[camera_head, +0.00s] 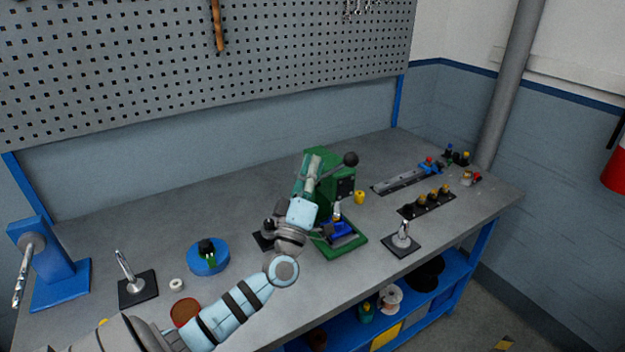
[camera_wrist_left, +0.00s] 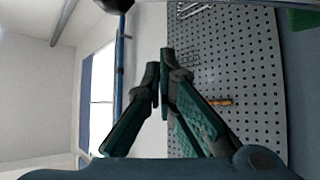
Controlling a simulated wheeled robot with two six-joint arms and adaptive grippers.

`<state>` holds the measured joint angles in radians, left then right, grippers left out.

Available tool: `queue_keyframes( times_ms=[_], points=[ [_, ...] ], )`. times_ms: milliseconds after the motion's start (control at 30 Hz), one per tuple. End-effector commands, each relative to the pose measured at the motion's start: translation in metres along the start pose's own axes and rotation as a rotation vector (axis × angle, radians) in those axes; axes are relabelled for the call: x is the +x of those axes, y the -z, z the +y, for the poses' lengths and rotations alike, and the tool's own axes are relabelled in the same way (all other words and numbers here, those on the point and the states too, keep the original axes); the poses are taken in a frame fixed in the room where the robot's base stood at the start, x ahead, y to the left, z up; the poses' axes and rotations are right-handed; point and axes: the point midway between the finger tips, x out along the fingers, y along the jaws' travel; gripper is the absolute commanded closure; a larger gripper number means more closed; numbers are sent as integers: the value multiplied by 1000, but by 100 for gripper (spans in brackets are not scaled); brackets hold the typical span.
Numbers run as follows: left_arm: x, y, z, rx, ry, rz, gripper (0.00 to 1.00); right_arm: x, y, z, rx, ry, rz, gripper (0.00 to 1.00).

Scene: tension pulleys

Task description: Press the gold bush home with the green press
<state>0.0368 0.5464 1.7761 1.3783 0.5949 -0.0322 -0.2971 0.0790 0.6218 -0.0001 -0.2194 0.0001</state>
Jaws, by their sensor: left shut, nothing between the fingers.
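The green press (camera_head: 347,245) stands on the bench right of centre. Its lever ends in a black ball knob (camera_head: 351,159) at the upper right. A blue holder (camera_head: 342,230) sits low in the press. I cannot make out a gold bush in the press for certain; a small yellow ring-like piece (camera_head: 360,197) stands on the bench just right of it. My right gripper is out of view.
A blue round stand (camera_head: 208,262), a black-based post (camera_head: 137,288) and a blue machine (camera_head: 60,272) are at left. A rail (camera_head: 408,178), a black rack (camera_head: 427,205) and another post (camera_head: 401,244) are at right. A pegboard (camera_head: 180,60) rises behind.

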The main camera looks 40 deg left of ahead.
Motion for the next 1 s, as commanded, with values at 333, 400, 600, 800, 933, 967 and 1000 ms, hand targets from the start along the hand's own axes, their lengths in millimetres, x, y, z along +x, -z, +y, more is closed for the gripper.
queue_keyframes(
  times_ms=[333, 400, 600, 800, 933, 967, 1000],
  points=[
    [34, -19, -2, -3, 3, -2, 100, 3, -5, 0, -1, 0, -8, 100],
    [28, -25, -2, -2, 2, -2, 100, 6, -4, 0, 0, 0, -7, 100],
    [22, -32, -1, 1, 1, -2, 100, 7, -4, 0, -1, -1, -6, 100],
    [23, -32, 0, 1, 0, -2, 100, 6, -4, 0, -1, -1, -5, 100],
    [20, -35, -2, 11, -10, -2, 100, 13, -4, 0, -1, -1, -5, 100],
    [18, -36, -3, 17, -18, -2, 100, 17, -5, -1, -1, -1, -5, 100],
    [14, -40, -5, 30, -33, -3, 100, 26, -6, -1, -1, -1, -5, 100]
  ],
)
